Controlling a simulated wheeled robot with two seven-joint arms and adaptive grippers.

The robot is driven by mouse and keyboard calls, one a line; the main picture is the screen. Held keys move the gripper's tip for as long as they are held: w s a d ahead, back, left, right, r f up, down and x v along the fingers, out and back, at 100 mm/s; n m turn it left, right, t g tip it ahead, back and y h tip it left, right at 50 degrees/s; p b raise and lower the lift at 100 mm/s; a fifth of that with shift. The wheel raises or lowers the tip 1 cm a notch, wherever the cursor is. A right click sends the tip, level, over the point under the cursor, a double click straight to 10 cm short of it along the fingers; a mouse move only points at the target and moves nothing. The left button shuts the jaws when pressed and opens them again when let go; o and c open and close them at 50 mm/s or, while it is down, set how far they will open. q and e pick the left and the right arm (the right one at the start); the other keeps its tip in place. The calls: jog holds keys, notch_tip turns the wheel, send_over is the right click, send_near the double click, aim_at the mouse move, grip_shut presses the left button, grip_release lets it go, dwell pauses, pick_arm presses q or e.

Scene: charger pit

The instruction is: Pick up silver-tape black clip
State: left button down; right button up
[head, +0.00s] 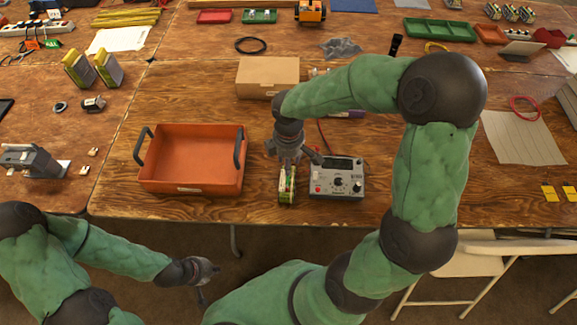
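I cannot surely make out a black clip with silver tape; at the far left, small clips with orange and green parts (50,43) lie by a power strip, too small to tell apart. My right gripper (293,160) hangs over the table with its fingers spread, just above a small pale-and-green block (287,187). Whether it touches the block I cannot tell. My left gripper (209,283) is below the table's front edge, over the floor, with its fingers apart and nothing seen between them.
An orange tray (192,187) with dark handles stands left of the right gripper. A grey meter (337,180) with knobs is just right of it. A cardboard box (267,71) lies behind. The power strip (38,28) is at the far left. White folding chairs (478,247) stand at the front right.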

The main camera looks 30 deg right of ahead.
notch_tip(320, 180, down, 2)
jog(key=shift+f+b, duration=0.15)
jog(key=shift+b, duration=0.2)
grip_shut()
jog(key=shift+r+p, duration=0.3)
jog(key=shift+r, duration=0.2)
jog(key=r, duration=0.1)
jog(key=r+p, duration=0.1)
jog(key=r, duration=0.1)
jog(key=shift+s+a+r+p, duration=0.15)
jog(key=shift+s+r+p, duration=0.05)
jog(key=shift+p, duration=0.1)
jog(key=s+a+r+p, duration=0.5)
jog(key=s+a+r, duration=0.2)
jog(key=s, duration=0.4)
jog(key=shift+s+r, duration=0.25)
jog(key=shift+r, duration=0.6)
